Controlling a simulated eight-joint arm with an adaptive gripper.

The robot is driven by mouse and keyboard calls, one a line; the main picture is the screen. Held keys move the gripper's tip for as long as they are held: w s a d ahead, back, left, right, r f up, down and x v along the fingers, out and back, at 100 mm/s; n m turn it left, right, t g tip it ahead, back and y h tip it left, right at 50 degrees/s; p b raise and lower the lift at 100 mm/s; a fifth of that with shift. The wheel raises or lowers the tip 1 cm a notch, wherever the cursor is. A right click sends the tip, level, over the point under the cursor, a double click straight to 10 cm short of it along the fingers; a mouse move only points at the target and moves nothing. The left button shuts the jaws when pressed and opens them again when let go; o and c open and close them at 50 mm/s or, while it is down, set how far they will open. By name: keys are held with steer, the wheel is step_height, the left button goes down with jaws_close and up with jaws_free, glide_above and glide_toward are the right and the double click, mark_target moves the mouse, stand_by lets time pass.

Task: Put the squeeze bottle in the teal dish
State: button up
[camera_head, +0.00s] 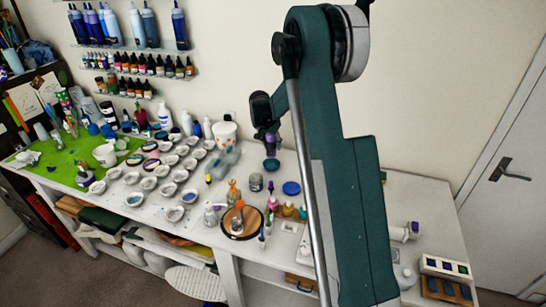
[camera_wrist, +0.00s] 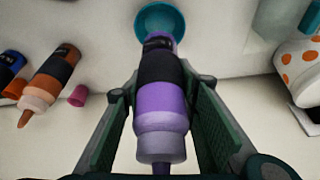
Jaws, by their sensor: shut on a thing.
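The squeeze bottle (camera_wrist: 160,105) is purple with a black band, and a narrow tip points toward me in the wrist view. My gripper (camera_wrist: 161,84) is shut on it, one green finger on each side. The teal dish (camera_wrist: 177,22) is round and lies just past the bottle's far end, which overlaps the dish's near edge in the picture. Whether they touch cannot be told. In the head view the teal dish (camera_head: 271,165) is on the white table, below my gripper (camera_head: 269,142) at the end of the hanging arm. The bottle is hard to make out there.
A white cup with orange dots (camera_wrist: 301,65) stands at right. A grey jar (camera_head: 256,182) and a blue lid (camera_head: 291,188) are near the dish. Many small cups fill the table's left.

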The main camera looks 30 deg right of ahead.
mark_target(269, 141)
steer(key=shift+f, duration=1.45)
steer(key=shift+f, duration=0.1)
steer(key=shift+f, duration=1.8)
steer(key=shift+f, duration=0.15)
steer(key=o, duration=1)
steer(key=shift+r, duration=0.2)
steer(key=shift+v, duration=6)
